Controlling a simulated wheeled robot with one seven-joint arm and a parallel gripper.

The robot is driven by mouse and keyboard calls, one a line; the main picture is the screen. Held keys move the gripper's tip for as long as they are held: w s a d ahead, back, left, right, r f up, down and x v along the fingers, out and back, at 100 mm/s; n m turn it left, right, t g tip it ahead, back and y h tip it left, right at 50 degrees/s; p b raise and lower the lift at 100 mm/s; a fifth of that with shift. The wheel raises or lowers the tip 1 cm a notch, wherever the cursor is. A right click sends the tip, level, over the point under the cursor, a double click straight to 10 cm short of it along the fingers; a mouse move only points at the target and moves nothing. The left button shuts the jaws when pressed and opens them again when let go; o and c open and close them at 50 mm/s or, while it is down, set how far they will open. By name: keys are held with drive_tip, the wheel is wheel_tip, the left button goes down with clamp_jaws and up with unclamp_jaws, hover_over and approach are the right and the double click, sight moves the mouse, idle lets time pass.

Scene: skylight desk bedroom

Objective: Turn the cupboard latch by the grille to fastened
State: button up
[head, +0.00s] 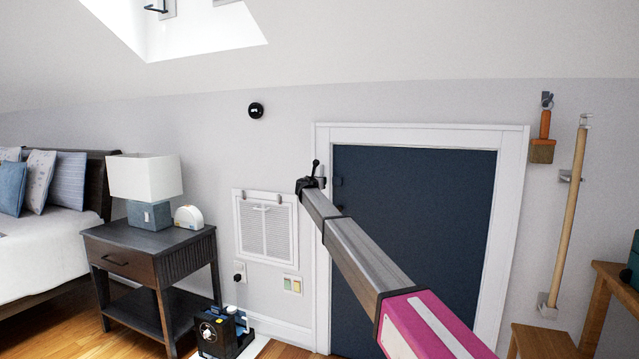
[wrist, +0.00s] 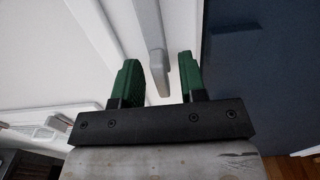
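The cupboard door (head: 415,230) is dark blue, in a white frame, and looks shut. It also shows at the right of the wrist view (wrist: 265,75). The latch (wrist: 152,45) is a pale grey bar by the door's left edge; in the wrist view its tapered end points down between my fingers. In the head view my gripper (head: 312,181) is at the latch and mostly hides it. My gripper's green fingers (wrist: 160,82) are open, one on each side of the latch end, with a gap visible on both sides. Contact in depth cannot be told.
The white grille (head: 266,228) is on the wall left of the door frame (head: 322,260). A nightstand (head: 150,240) with a lamp (head: 145,176) stands farther left. A wooden pole (head: 567,215) and a brush (head: 543,135) hang at the right.

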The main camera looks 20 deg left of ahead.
clamp_jaws()
drive_tip(key=shift+m, duration=0.4)
drive_tip(key=m, duration=0.3)
drive_tip(key=shift+d+m, duration=0.1)
drive_tip(key=shift+m, duration=0.2)
drive_tip(key=m, duration=0.4)
drive_tip(key=shift+f+m, duration=0.1)
drive_tip(key=shift+m, duration=0.2)
drive_tip(key=m, duration=0.4)
drive_tip(key=shift+d+f+m, duration=0.1)
drive_tip(key=shift+m, duration=0.2)
drive_tip(key=shift+f+m, duration=0.1)
drive_tip(key=shift+m, duration=2.1)
